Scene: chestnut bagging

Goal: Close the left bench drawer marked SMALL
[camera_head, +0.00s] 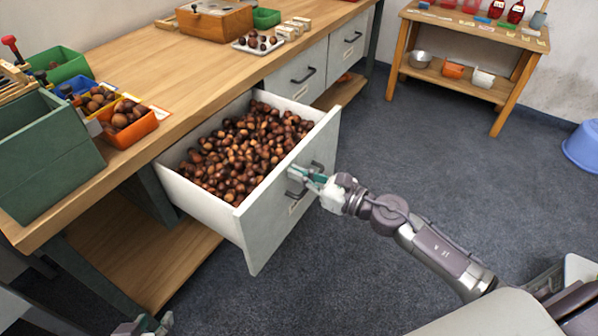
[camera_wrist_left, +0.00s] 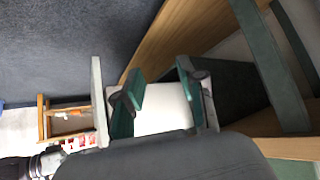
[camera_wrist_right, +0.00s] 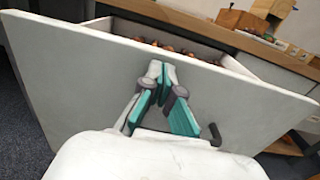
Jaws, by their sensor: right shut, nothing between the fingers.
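The left bench drawer (camera_head: 260,205) is pulled well out from the bench, with a pale grey front and white sides. It is filled with brown chestnuts (camera_head: 240,150). Its dark handle (camera_head: 297,195) is partly hidden by my right gripper (camera_head: 310,177); the label by it is too small to read. My right gripper is shut and empty, its fingertips at the drawer front beside the handle; they also show in the right wrist view (camera_wrist_right: 160,75). My left gripper (camera_head: 143,326) is low at the lower left of the head view; its fingers are apart in the left wrist view (camera_wrist_left: 160,90).
The wooden bench (camera_head: 160,65) carries a green bin (camera_head: 45,155), an orange tray (camera_head: 131,122) and a wooden box (camera_head: 214,20). A second drawer (camera_head: 299,75) is shut. A shelf (camera_head: 475,30) stands at the back right.

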